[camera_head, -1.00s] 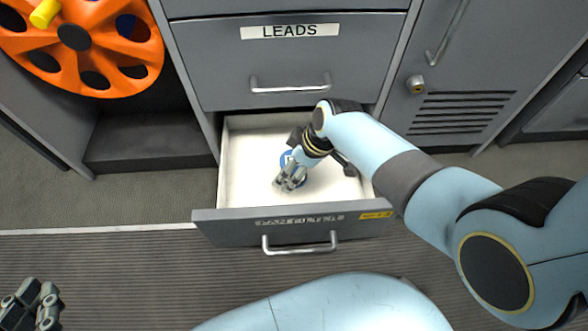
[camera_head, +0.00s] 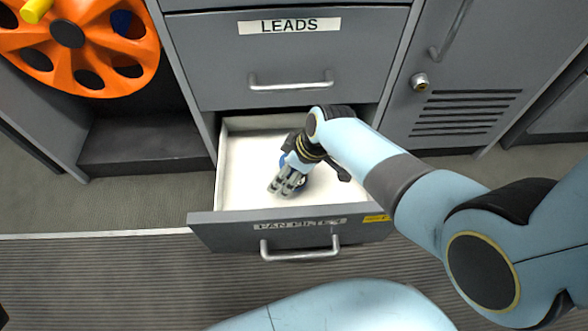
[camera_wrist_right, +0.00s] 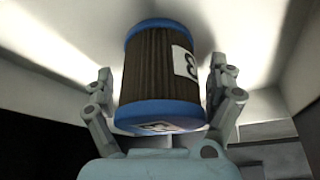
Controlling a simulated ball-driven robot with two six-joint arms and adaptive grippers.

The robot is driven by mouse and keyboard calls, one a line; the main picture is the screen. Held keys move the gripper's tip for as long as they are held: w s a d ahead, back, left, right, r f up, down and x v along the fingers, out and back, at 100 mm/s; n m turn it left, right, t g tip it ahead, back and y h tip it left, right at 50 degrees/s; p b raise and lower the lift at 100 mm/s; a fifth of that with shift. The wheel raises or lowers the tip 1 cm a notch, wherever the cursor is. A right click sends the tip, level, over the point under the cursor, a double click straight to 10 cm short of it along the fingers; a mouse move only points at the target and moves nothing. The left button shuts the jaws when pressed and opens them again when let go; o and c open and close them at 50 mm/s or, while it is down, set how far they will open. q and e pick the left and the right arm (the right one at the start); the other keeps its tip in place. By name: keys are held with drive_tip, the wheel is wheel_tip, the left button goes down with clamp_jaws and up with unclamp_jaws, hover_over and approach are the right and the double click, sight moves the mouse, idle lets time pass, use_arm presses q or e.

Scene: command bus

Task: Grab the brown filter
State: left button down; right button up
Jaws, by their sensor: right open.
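The brown filter (camera_wrist_right: 150,80) is a pleated cylinder with blue end caps and a white label marked with a dark figure. In the right wrist view it stands between the fingers of my right gripper (camera_wrist_right: 160,73), which are open on both sides of it. A gap shows at the right finger; contact at the left is unclear. In the head view my right gripper (camera_head: 286,184) is down inside the open drawer (camera_head: 240,160) and hides most of the filter; only a bit of blue (camera_head: 283,160) shows. My left gripper is out of view.
The drawer's grey front (camera_head: 290,232) with its handle is at the near side, and its white walls surround the gripper. The closed LEADS drawer (camera_head: 290,60) is above. An orange wheel (camera_head: 95,45) is at upper left, a vented locker door (camera_head: 465,110) at right.

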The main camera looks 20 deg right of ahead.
drive_tip(key=c, duration=1.2)
drive_tip(key=shift+c, duration=0.2)
drive_tip(key=shift+r, duration=0.1)
